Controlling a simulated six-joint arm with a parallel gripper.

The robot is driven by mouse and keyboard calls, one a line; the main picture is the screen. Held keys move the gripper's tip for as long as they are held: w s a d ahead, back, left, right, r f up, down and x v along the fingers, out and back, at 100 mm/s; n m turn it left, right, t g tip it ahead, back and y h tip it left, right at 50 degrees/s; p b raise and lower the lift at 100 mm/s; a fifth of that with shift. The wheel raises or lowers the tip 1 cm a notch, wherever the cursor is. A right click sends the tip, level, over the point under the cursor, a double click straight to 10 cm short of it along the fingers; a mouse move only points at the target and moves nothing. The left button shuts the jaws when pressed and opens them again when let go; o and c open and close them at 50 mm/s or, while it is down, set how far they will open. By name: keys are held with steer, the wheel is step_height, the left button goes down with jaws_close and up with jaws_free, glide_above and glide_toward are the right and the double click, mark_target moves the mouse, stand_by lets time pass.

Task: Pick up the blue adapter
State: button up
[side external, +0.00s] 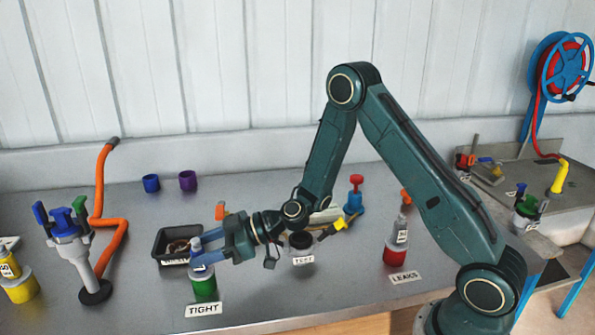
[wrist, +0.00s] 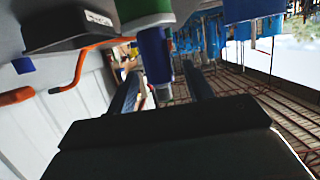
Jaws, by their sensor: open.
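A blue cylindrical piece, which looks like the blue adapter (side external: 196,246), stands upright on a green holder (side external: 204,289) behind the TIGHT label. In the wrist view the blue adapter (wrist: 155,55) has a grey end and joins the green holder (wrist: 144,14). My gripper (side external: 203,250) is open around the adapter from the right side. In the wrist view my gripper's (wrist: 161,88) two fingers lie on either side of it. Whether they touch it I cannot tell. The fingers partly hide the adapter in the side view.
A black tray (side external: 172,244) sits just behind the green holder. An orange bent pipe (side external: 108,225) and a grey stand with blue and green handles (side external: 68,240) are left. A red holder (side external: 395,251) stands right, by the LEAKS label. Blue (side external: 151,183) and purple (side external: 188,181) cups stand behind.

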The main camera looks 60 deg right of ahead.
steer(key=shift+x, duration=0.85)
jaws_close()
